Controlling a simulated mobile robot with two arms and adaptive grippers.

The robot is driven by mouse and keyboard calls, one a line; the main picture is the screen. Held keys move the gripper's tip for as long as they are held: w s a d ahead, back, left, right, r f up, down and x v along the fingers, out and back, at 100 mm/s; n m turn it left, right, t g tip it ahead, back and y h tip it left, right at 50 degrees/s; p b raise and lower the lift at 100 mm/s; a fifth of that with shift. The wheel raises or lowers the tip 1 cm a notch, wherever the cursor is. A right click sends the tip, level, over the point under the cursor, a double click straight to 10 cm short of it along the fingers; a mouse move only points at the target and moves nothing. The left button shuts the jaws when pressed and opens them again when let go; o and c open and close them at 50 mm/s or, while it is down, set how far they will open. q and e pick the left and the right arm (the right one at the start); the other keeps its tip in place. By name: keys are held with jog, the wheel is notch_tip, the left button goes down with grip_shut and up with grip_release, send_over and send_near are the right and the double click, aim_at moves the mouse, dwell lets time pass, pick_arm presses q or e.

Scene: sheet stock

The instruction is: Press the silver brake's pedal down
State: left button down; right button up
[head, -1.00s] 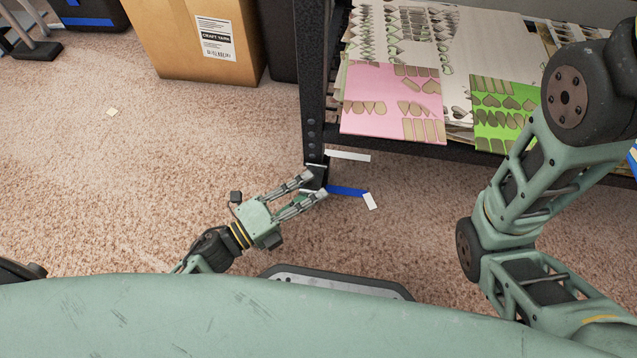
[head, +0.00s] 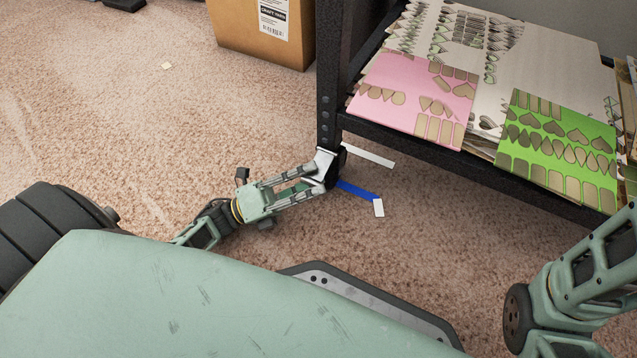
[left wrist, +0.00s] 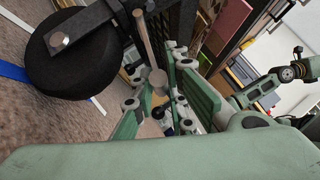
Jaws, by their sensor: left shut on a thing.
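The silver brake (head: 324,159) sits low on the black caster at the foot of the shelf's front post. My left gripper (head: 317,172) reaches it from the left, close above the carpet, with its fingertips at the brake. The left wrist view shows the black caster wheel (left wrist: 75,55) and a pale rod with a rounded end (left wrist: 155,60) between the green fingers. The left gripper is shut on this part, which looks like the brake's pedal. The fingers partly hide it, and its tilt is hard to tell. My right gripper is out of view.
The black shelf (head: 400,138) holds cut sheets, with a pink sheet (head: 415,95) and a green sheet (head: 560,150) at the front. A cardboard box (head: 245,35) stands behind the post. White and blue tape strips (head: 357,190) lie by the caster.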

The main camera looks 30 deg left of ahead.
pick_arm(q)
jog(key=c, duration=1.7)
grip_release()
jog(key=shift+c, duration=0.2)
jog(key=shift+s+a+f, duration=0.1)
jog(key=shift+a+f, duration=0.05)
jog(key=s+a, duration=0.8)
jog(key=a, duration=0.1)
jog(key=shift+s+a+f, duration=0.15)
jog(key=shift+s+a, duration=0.1)
jog(key=shift+a, duration=0.1)
